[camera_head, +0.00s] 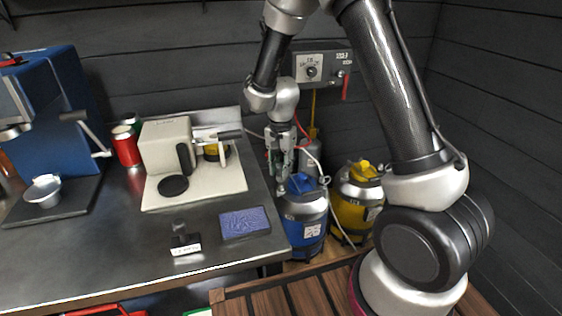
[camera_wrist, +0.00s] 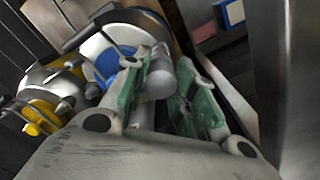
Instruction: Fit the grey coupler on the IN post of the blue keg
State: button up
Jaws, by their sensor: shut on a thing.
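The blue keg (camera_head: 304,226) stands on the floor at the right end of the bench, with a blue top piece. Its pale top with a blue centre (camera_wrist: 102,62) shows at the upper left of the wrist view. My gripper (camera_head: 281,170) is just above the keg's left side, pointing down. In the wrist view its green-padded fingers (camera_wrist: 166,92) are shut on the grey coupler (camera_wrist: 160,76), a short grey cylinder. The coupler overlaps the keg's right side in that view. The IN post is hidden, and I cannot tell whether the coupler touches it.
A yellow keg (camera_head: 357,208) stands to the right of the blue keg, close to it, and a white hose hangs between them. The bench (camera_head: 120,250) edge is close on the left. A panel with a red lever (camera_head: 346,86) is on the wall behind.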

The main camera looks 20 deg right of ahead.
aim_at(281, 185)
jog(key=shift+f, duration=0.4)
jog(key=shift+f, duration=1.65)
dwell(1.7)
jog(key=o, duration=1.7)
jog(key=shift+c, duration=0.2)
jog(key=shift+r, duration=3.5)
